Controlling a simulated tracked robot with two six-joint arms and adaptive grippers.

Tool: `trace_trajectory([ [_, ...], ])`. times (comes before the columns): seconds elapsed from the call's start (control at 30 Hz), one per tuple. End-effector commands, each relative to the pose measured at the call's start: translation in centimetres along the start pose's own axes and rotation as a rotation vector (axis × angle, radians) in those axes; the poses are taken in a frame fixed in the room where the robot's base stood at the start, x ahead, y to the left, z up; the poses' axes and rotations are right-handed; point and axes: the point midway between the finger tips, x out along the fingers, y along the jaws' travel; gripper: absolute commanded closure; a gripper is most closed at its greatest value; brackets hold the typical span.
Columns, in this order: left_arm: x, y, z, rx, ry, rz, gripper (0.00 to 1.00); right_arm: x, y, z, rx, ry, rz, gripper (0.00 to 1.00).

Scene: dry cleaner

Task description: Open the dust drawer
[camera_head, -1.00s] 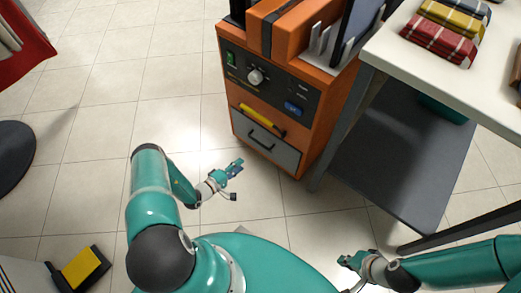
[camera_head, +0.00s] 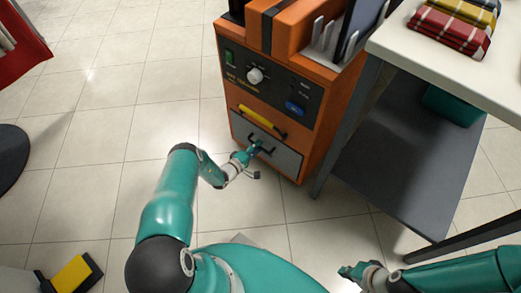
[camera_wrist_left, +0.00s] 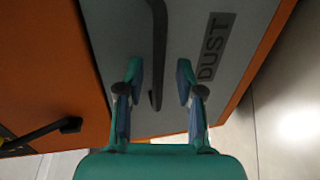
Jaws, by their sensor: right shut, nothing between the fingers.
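The dust drawer (camera_head: 287,158) is a grey front low on the orange machine, flush with it, with a dark bar handle (camera_head: 268,150). In the left wrist view the grey drawer front (camera_wrist_left: 190,35) carries the label DUST (camera_wrist_left: 214,46), and the black handle (camera_wrist_left: 158,45) runs down between my fingers. My left gripper (camera_head: 255,149) is at the handle; in the wrist view its fingers (camera_wrist_left: 158,78) are open, one on each side of the bar, with gaps visible. My right gripper (camera_head: 350,271) is shut and empty, low and away from the machine.
Above the drawer are a yellow handle (camera_head: 262,121) and a control panel with a knob (camera_head: 255,76). A white table (camera_head: 420,47) with folded cloths (camera_head: 452,28) and a dark lower shelf (camera_head: 415,150) stands close on the right. Tiled floor (camera_head: 100,130) is clear to the left.

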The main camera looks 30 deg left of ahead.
Motion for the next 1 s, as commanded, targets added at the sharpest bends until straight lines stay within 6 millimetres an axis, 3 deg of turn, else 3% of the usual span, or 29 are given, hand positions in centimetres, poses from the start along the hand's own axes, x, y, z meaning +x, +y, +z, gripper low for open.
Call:
trace_trajectory([
  [0.17,1.3,-0.05,0.05,-0.001,-0.001,0.0,0.63,0.57,0.2,0.0,0.0,0.0,0.0,1.0],
  [0.47,1.43,0.04,-0.01,-0.001,0.0,0.0,0.63,0.54,0.19,0.0,0.0,0.0,0.0,1.0],
  [0.7,1.4,0.02,-0.03,-0.001,0.0,-0.001,1.0,0.55,0.19,0.0,0.0,0.0,0.0,1.0],
  [1.0,1.35,-0.08,-0.05,-0.002,0.001,-0.003,1.0,0.56,0.2,0.0,0.0,0.0,0.0,1.0],
])
